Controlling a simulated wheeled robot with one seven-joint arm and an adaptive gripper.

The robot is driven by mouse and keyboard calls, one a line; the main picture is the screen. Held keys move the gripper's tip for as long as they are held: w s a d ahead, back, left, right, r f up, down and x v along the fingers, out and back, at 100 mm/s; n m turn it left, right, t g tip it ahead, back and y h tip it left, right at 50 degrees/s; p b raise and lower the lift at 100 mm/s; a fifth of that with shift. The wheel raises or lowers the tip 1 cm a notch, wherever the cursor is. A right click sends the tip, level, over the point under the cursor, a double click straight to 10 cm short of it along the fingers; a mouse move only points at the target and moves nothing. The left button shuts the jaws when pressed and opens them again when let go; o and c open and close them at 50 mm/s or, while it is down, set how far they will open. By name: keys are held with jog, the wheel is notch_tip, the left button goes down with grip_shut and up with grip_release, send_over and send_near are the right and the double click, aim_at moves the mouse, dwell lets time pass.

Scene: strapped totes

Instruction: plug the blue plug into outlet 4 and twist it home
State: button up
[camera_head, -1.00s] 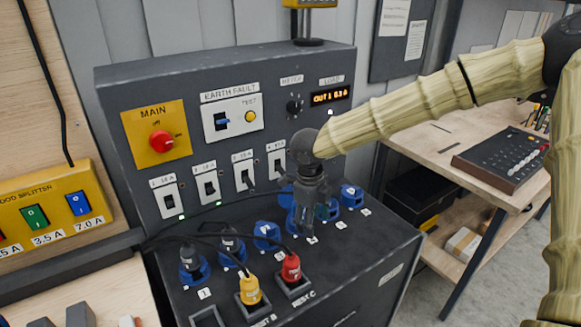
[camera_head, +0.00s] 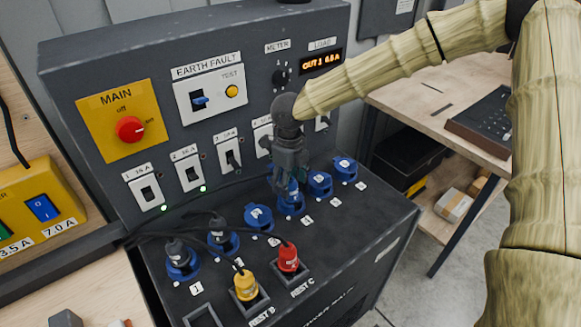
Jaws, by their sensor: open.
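My gripper (camera_head: 289,186) is open and points down over a blue outlet (camera_head: 291,206), fourth in the row counting from the lower left. Blue shows between and just below the fingers. I cannot tell how much of it is the blue plug and how much is the outlet or its lid. Whether the plug is seated or twisted is hidden by the fingers. The number label by this outlet is too small to read surely.
Black plugs stand in outlet 1 (camera_head: 182,264) and the second outlet (camera_head: 223,240). A yellow plug (camera_head: 246,286) and red plug (camera_head: 288,258) sit in rests B and C; another rest (camera_head: 202,316) looks empty. Lidded outlets (camera_head: 320,184) flank the gripper. The switch panel (camera_head: 232,115) rises behind.

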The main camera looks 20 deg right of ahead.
aim_at(290, 190)
jog(key=f, duration=0.1)
jog(key=w+f, duration=0.1)
jog(key=f, duration=0.1)
jog(key=shift+w, duration=0.1)
jog(key=shift+s+f+p, duration=0.2)
jog(key=shift+p, duration=0.1)
jog(key=shift+s, duration=0.55)
jog(key=shift+w+f, duration=0.45)
jog(key=shift+w, duration=0.05)
jog(key=shift+s+r, duration=0.2)
jog(key=shift+s, duration=0.1)
jog(key=c, duration=0.8)
jog(key=shift+w+f, duration=0.1)
jog(key=c, duration=0.4)
jog(key=shift+m+p, duration=0.4)
jog(key=shift+m, duration=1)
